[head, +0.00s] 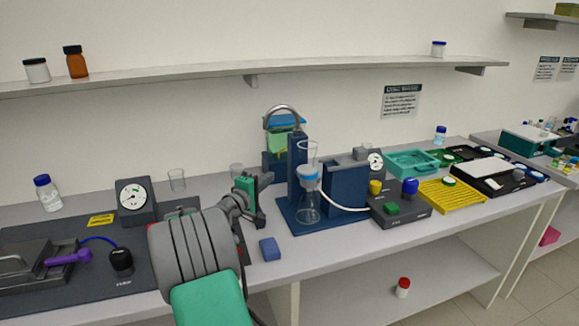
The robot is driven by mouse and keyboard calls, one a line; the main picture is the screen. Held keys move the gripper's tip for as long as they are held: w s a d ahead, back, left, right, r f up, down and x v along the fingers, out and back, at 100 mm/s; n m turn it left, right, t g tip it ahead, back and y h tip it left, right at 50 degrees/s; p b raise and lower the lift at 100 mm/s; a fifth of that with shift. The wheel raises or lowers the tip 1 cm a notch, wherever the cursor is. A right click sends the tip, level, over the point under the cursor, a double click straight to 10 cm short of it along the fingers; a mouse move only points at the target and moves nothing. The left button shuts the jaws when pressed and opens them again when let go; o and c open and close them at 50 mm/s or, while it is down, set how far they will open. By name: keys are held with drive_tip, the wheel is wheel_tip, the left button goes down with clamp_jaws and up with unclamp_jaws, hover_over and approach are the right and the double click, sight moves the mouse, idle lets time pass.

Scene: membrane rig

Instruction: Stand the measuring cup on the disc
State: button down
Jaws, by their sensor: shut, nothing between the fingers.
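A clear cup (177,180) stands upright on the bench, behind and right of the left dial gauge. A second clear cup (237,171) stands behind my gripper, its lower part hidden. I cannot tell which is the measuring cup. I cannot pick out the disc with certainty; a small round green-and-white piece (449,181) lies at the yellow rack. My gripper (264,188) is shut and empty, above the bench, left of the blue filter stand. My arm hides part of the bench below it.
The blue stand (287,212) holds a clear funnel and flask (308,207), with a white hose to the right. A dark control box (400,211) and yellow rack (453,195) stand right of it. A blue block (269,248) lies near the front edge. A shelf (200,82) runs above.

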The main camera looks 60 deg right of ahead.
sight(291, 159)
drive_tip(key=d, duration=0.3)
drive_tip(key=d+p, duration=0.1)
drive_tip(key=d, duration=0.2)
drive_tip(key=s+d+p, duration=0.1)
drive_tip(key=d, duration=0.2)
drive_tip(key=shift+r, duration=0.35)
drive_tip(key=shift+s+d+r+p, duration=0.1)
drive_tip(key=shift+s+d+p, duration=0.05)
drive_tip(key=shift+d+p, duration=0.35)
drive_tip(key=s, duration=0.1)
drive_tip(key=s+a, duration=0.1)
drive_tip(key=s, duration=0.1)
drive_tip(key=shift+a+f+p, duration=0.2)
drive_tip(key=shift+a+p, duration=0.05)
drive_tip(key=shift+p, duration=0.1)
drive_tip(key=shift+s+a, duration=0.25)
drive_tip(key=shift+s, duration=0.25)
drive_tip(key=shift+s+a, duration=0.25)
drive_tip(key=shift+s, duration=0.25)
drive_tip(key=shift+b, duration=0.3)
